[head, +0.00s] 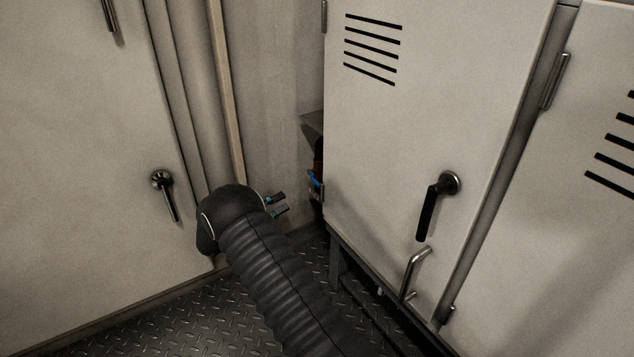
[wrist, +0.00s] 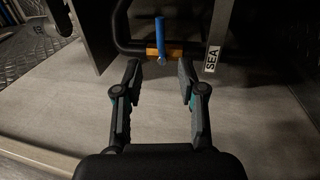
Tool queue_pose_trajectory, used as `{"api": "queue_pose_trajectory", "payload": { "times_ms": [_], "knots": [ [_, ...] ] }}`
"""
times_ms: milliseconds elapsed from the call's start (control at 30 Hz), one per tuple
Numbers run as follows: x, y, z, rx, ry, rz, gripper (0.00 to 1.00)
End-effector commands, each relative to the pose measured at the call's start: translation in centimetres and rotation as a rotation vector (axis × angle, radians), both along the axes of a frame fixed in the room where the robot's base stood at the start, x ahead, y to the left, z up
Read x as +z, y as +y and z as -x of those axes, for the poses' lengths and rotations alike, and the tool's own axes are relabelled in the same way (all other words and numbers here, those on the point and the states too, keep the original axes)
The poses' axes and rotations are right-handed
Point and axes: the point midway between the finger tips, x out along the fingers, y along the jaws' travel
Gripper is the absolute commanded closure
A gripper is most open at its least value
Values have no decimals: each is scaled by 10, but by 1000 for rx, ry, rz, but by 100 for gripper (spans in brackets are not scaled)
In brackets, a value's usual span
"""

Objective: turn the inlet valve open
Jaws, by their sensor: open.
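In the wrist view a blue valve lever (wrist: 161,36) points up in the picture, crosswise to the dark pipe, with its lower end on a brass-coloured valve body (wrist: 152,52). A plate reading "SEA" (wrist: 212,58) is right of it. My gripper (wrist: 159,70) is open and empty; the lever lies beyond the gap between its fingertips, apart from them. In the head view my gripper (head: 279,205) points right toward the gap beside the cabinet. A small blue part (head: 315,181) shows in that gap; most of the valve is hidden there by the cabinet.
A white cabinet door (head: 380,130) with a black handle (head: 431,205) stands right of my gripper. A left door (head: 80,180) carries another handle (head: 164,192). The dark pipe (wrist: 122,25) bends around the valve. Treadplate floor (head: 190,318) is clear at lower left.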

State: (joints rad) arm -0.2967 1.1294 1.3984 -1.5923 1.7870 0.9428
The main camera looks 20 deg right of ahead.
Motion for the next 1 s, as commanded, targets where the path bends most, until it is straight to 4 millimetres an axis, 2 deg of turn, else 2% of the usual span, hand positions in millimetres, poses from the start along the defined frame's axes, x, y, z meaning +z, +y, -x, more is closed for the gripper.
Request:
{"api": "queue_pose_trajectory", "payload": {
  "times_ms": [167,700,1000],
  "knots": [
    [0,-10,-3,5,-5,9,60],
    [19,-101,-20,3,-4,8,60],
    [25,-129,-26,4,-3,8,60]
  ]
}}
